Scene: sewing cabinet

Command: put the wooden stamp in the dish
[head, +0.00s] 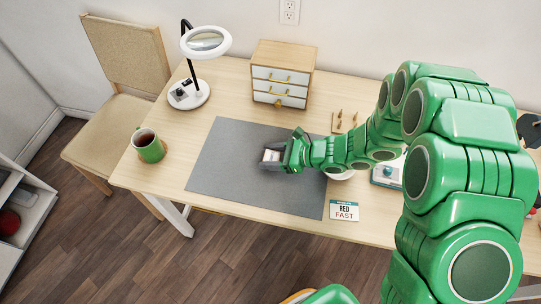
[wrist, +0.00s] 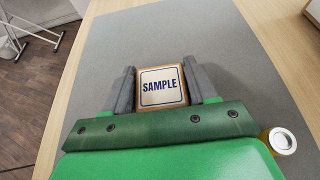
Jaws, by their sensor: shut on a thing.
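The wooden stamp shows in the wrist view as a small square block with a tan wooden rim and a white face marked SAMPLE (wrist: 162,86). My gripper (wrist: 160,82) is shut on it, one dark finger on each side. In the head view the pale stamp (head: 271,155) sits between the fingers of my gripper (head: 268,158), over the grey mat. I cannot tell whether the stamp touches the mat. A white rounded rim, likely the dish (head: 341,175), shows partly below my forearm, right of the gripper. The arm hides most of it.
The grey mat (head: 225,165) lies on the wooden table. A green mug (head: 149,147) stands left, a magnifier lamp (head: 205,42) and a drawer box (head: 282,75) at the back. A RED FAST card (head: 344,210) lies in front. A white-topped amber object (wrist: 282,141) is close right in the wrist view.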

